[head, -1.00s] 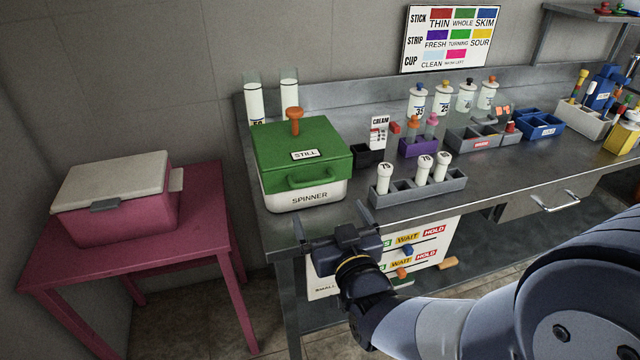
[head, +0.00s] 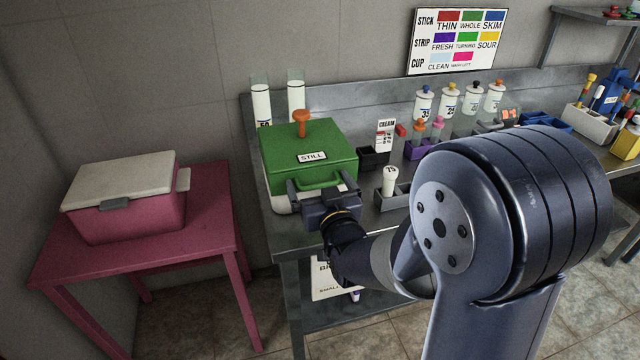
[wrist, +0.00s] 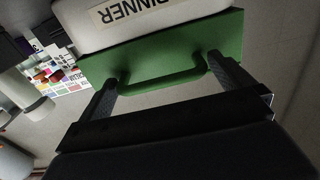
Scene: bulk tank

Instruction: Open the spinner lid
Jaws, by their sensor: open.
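The spinner is a white box with a green lid (head: 325,140), shut, on the left end of the steel bench. The lid has an orange knob (head: 301,120) and a "STILL" label (head: 312,157) on top. A green handle (wrist: 165,80) crosses its front face. In the wrist view, my open fingers (wrist: 168,82) stand at the two ends of the handle. I cannot tell whether they touch it. The "SPINNER" lettering on the white body (wrist: 140,15) is partly cut off there.
A pink table (head: 200,222) with a pink cooler (head: 130,215) stands left of the bench. A tube rack (head: 392,203) and a black holder with a "CREAM" card (head: 385,133) stand right of the spinner. Two tall tubes (head: 262,102) stand behind it. My arm hides much of the bench's right side.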

